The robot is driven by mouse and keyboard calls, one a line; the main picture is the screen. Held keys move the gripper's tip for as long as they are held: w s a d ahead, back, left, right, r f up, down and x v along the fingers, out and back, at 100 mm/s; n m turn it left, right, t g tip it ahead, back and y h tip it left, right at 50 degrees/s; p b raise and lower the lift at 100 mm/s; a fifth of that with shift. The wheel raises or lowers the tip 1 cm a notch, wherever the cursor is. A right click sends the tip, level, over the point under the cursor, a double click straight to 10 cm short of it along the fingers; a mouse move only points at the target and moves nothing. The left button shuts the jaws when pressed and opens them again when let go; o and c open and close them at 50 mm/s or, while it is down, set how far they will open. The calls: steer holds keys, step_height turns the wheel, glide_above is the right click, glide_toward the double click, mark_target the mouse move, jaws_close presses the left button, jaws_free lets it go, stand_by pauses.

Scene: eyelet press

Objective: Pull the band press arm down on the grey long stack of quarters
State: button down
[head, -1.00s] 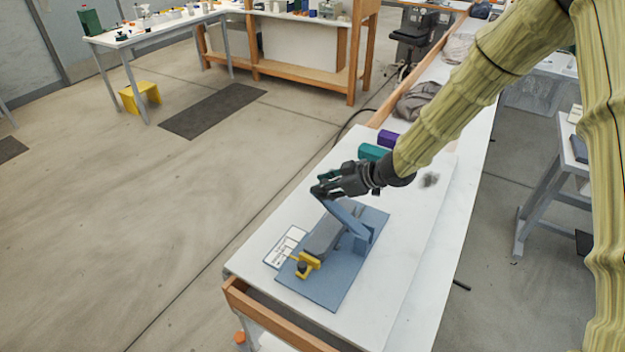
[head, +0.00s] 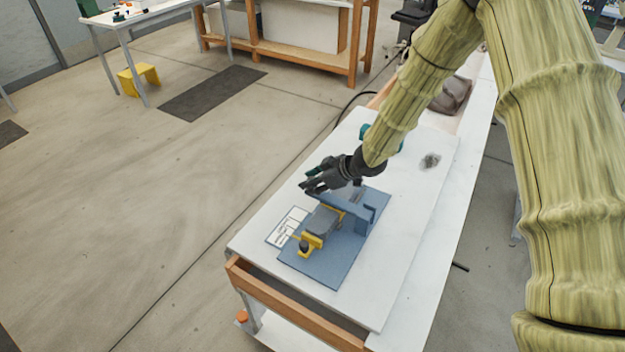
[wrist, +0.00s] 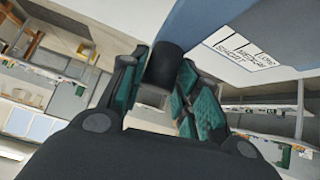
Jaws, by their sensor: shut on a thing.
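The press stands on a blue base plate (head: 345,262) on the white bench. Its blue press arm (head: 345,203) runs from a blue post (head: 372,207) toward my gripper, above the grey stack (head: 324,221). A yellow part (head: 311,242) with a dark knob sits at the stack's front end. My gripper (head: 316,183) is at the arm's free end. In the wrist view, the teal-padded fingers of my gripper (wrist: 160,92) close around a black cylindrical handle (wrist: 166,62) beside the blue press arm (wrist: 215,25). How far the arm is from the stack cannot be told.
A white label card (head: 288,228) lies left of the base plate; SHORT, MEDIUM and LONG are readable on the card in the wrist view (wrist: 245,52). A teal block (head: 366,131) lies behind my gripper. The bench (head: 400,255) right of the plate is clear.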

steer(key=shift+a+f, duration=0.1)
steer(key=shift+f, duration=0.2)
steer(key=c, duration=1.1)
jaws_free()
steer(key=shift+f, duration=0.1)
steer(key=shift+w+a+f, duration=0.15)
steer(key=shift+w+f, duration=0.1)
steer(key=shift+w, duration=0.15)
steer(key=shift+s+d+r, duration=0.4)
steer(key=shift+r, duration=0.05)
steer(key=v, duration=1.1)
steer(key=shift+w+f, duration=0.1)
